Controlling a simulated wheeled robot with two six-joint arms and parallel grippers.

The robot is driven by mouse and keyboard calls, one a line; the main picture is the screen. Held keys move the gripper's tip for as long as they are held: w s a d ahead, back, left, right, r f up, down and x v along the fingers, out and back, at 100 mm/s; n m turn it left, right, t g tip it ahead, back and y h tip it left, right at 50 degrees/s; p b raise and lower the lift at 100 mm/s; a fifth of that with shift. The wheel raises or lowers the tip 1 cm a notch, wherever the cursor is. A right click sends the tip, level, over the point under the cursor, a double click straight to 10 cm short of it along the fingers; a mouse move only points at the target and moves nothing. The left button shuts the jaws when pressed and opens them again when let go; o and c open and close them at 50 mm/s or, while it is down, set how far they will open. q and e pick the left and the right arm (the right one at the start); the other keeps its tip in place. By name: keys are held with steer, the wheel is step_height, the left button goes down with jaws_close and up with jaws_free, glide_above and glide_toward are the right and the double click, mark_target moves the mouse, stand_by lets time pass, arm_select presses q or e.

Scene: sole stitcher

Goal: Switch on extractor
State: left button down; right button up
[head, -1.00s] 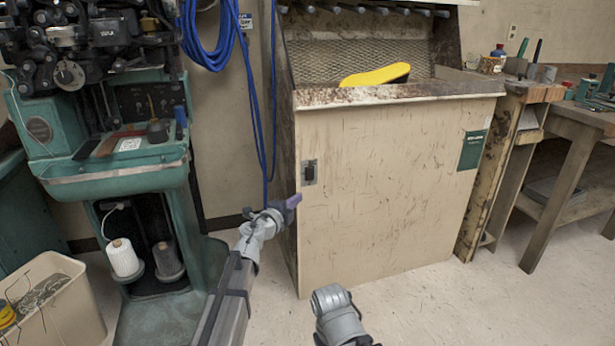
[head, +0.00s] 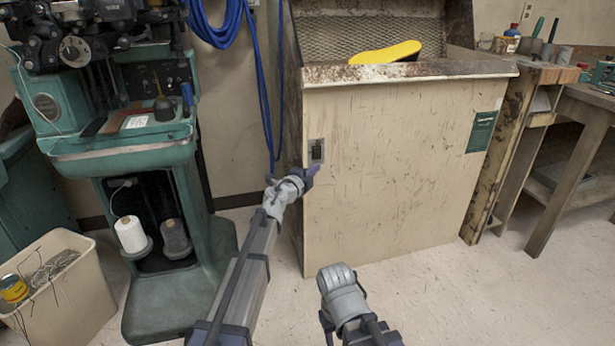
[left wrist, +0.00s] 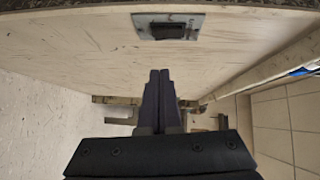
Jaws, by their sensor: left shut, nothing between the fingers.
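The extractor (head: 400,165) is a beige, scuffed cabinet with a mesh-backed hood on top. Its switch (head: 317,151) is a dark rocker on a grey metal plate, high on the left of the front panel. The switch also shows at the top of the left wrist view (left wrist: 168,31). My left gripper (head: 312,171) is just below the switch and slightly left of it, apart from it. In the left wrist view its fingers (left wrist: 158,78) are together and empty, pointing toward the panel below the switch plate.
A yellow sole (head: 385,52) lies in the extractor hood. A green stitching machine (head: 120,150) stands left, with blue hoses (head: 265,100) hanging between. A cream bin (head: 65,290) is at lower left, a wooden bench (head: 575,120) at right. The floor in front is clear.

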mark_target(318, 158)
arm_select(q)
steer(key=shift+w+f+b, duration=0.15)
steer(key=shift+w+f, duration=0.05)
steer(key=shift+w, duration=1.35)
steer(key=shift+w+f+b, duration=0.15)
steer(key=shift+w, duration=1.35)
steer(key=shift+w+a+f, duration=0.1)
steer(key=shift+w+f, duration=0.1)
steer(key=shift+w, duration=0.2)
steer(key=shift+s+r, duration=0.1)
steer(key=shift+s, duration=0.05)
